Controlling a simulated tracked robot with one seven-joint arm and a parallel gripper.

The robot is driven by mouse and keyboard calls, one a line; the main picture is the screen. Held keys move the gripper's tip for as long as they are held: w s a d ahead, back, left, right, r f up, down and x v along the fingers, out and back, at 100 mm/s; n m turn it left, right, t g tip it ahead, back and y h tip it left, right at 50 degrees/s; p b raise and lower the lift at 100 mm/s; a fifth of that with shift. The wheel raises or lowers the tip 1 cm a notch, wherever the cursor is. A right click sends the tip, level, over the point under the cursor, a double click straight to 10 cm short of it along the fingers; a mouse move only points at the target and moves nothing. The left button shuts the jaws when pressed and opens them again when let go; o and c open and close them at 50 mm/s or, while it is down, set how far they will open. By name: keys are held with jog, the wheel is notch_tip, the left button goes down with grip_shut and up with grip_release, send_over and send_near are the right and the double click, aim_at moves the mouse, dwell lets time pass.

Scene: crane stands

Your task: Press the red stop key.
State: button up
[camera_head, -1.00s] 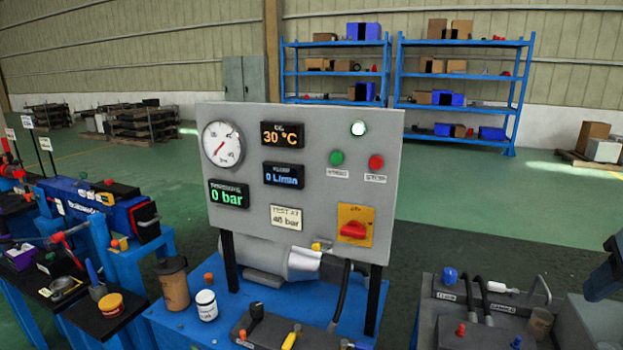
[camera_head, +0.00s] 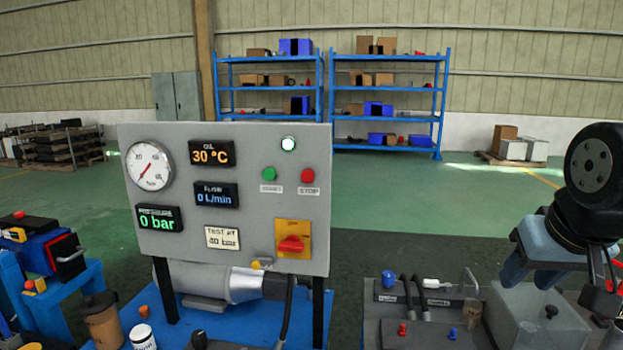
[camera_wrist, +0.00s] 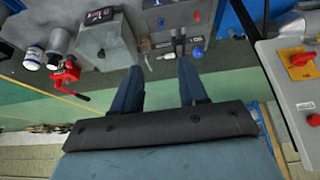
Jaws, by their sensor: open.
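The red stop key (camera_head: 307,176) is a round red button on the upper right of the grey panel (camera_head: 265,220), with a STOP label under it. The green start button (camera_head: 269,174) is to its left. In the wrist view a red button (camera_wrist: 310,119) shows at the panel's right-hand part of the picture. My gripper (camera_head: 530,275) is to the right of the panel in the head view, apart from it. In the wrist view its two blue fingers (camera_wrist: 158,95) are spread with nothing between them.
A red rotary switch (camera_head: 291,244) on a yellow plate sits below the stop key. A red valve (camera_wrist: 66,76) shows in the wrist view. Blue shelves (camera_head: 385,100) stand far behind.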

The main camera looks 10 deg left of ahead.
grip_shut()
dwell(1.5)
